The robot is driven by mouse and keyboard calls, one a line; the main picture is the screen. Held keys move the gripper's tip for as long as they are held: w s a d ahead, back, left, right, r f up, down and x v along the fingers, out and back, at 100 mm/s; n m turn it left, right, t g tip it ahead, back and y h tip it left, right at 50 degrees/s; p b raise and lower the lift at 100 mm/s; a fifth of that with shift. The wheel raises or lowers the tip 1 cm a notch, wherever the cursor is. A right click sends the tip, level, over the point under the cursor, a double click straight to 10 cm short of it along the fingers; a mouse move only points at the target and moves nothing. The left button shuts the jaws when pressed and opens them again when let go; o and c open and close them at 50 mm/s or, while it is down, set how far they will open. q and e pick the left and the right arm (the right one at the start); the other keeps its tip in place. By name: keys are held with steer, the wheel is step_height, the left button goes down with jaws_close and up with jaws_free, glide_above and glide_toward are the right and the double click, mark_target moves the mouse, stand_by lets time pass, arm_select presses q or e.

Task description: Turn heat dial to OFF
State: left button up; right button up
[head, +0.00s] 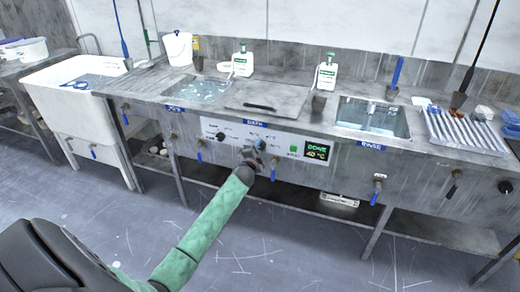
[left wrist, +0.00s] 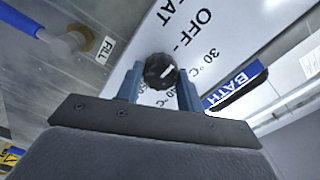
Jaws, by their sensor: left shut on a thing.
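The heat dial (left wrist: 160,71) is a round black knob with a short white mark, on a white panel. In the left wrist view the mark slants to the upper right, roughly between the printed OFF and 30 °C labels; which end is the pointer I cannot tell. My left gripper (left wrist: 160,85) is shut on the dial, with a blue finger on either side. In the head view my left gripper (head: 256,148) is at the control panel (head: 283,136) under the bath and hides the dial. My right gripper is not in view.
A display (head: 317,151) reads DONE and 40 °C, beside a green button (head: 293,149). Another black knob (head: 220,136) is left of my gripper. Blue-handled taps line the front, one (head: 273,169) close to my gripper. The bath lid (head: 268,97) is above. The floor in front is clear.

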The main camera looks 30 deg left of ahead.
arm_select(q)
steer(key=shift+f, duration=0.1)
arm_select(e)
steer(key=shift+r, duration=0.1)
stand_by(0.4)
arm_select(q)
steer(key=o, duration=1)
steer(key=shift+a, duration=0.1)
steer(key=shift+s, duration=0.1)
steer(key=b+v, duration=0.1)
steer(key=v, duration=0.6)
steer(key=shift+s, duration=0.35)
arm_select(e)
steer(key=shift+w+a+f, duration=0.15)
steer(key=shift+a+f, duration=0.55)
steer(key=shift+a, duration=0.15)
arm_select(q)
steer(key=shift+n, duration=0.3)
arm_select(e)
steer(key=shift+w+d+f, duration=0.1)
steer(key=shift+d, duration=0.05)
